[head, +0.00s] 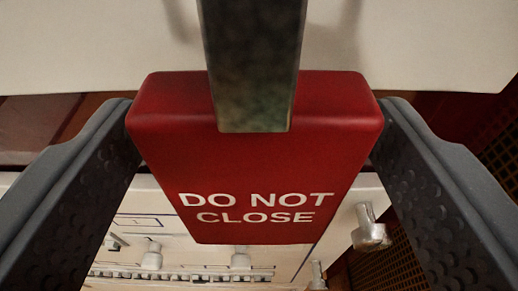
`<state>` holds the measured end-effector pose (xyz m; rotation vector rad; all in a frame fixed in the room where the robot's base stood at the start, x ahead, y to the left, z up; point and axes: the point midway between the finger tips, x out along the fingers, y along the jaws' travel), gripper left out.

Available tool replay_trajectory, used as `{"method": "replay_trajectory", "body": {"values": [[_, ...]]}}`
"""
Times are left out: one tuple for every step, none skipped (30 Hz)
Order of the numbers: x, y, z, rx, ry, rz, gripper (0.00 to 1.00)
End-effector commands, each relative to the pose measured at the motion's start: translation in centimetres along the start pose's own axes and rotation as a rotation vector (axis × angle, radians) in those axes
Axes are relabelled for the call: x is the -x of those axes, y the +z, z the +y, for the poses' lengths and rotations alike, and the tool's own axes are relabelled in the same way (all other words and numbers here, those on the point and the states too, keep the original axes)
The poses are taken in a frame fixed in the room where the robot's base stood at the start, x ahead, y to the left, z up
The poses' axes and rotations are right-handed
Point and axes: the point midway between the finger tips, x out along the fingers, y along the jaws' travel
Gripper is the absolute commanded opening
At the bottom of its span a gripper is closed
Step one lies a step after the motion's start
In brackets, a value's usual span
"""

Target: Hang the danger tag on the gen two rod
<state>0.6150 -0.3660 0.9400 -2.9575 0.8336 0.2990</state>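The red danger tag (255,165) fills the middle of the head view, with "DO NOT CLOSE" in white letters facing me. My gripper (256,112) is shut on it, with one dark ribbed finger against each side edge. A flat grey metal bar (252,60) comes down from the top of the view and ends over the upper part of the tag. I cannot tell whether this bar is part of the tag. No rod is labelled gen two in view, and the tag hides part of the panel behind it.
A pale panel (130,228) lies behind and below the tag, with several light knobs or pegs such as the one at lower left (152,257). A metal peg (370,233) sticks out at right. Dark orange mesh (395,265) is at lower right. A pale surface (420,45) spans the top.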

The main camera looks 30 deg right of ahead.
Motion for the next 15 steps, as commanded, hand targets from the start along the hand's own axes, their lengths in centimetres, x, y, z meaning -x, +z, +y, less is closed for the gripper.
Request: {"method": "replay_trajectory", "body": {"values": [[0.0,0.0,0.0,0.000,0.000,0.000,0.70],[0.0,0.0,0.0,0.000,0.000,0.000,0.70],[0.0,0.0,0.0,0.000,0.000,0.000,0.70],[0.0,0.0,0.0,0.000,0.000,0.000,0.70],[0.1,0.0,0.0,0.000,0.000,0.000,0.70],[0.1,0.0,0.0,0.000,0.000,0.000,0.70],[0.3,-0.1,0.0,0.000,0.000,0.001,0.70],[0.4,-0.1,0.0,0.000,0.000,0.001,0.70],[0.7,-0.2,0.0,0.000,0.000,0.001,0.70],[1.0,-0.2,0.0,0.000,0.000,0.002,0.70],[1.4,-0.2,0.0,0.000,0.000,0.002,0.70],[1.9,-0.2,0.0,0.000,0.000,0.001,0.70],[2.3,-0.2,0.0,0.000,0.000,0.001,0.70],[2.8,-0.1,0.0,0.000,0.000,0.000,0.70],[3.4,-0.1,0.0,0.000,0.000,0.000,0.70]]}}
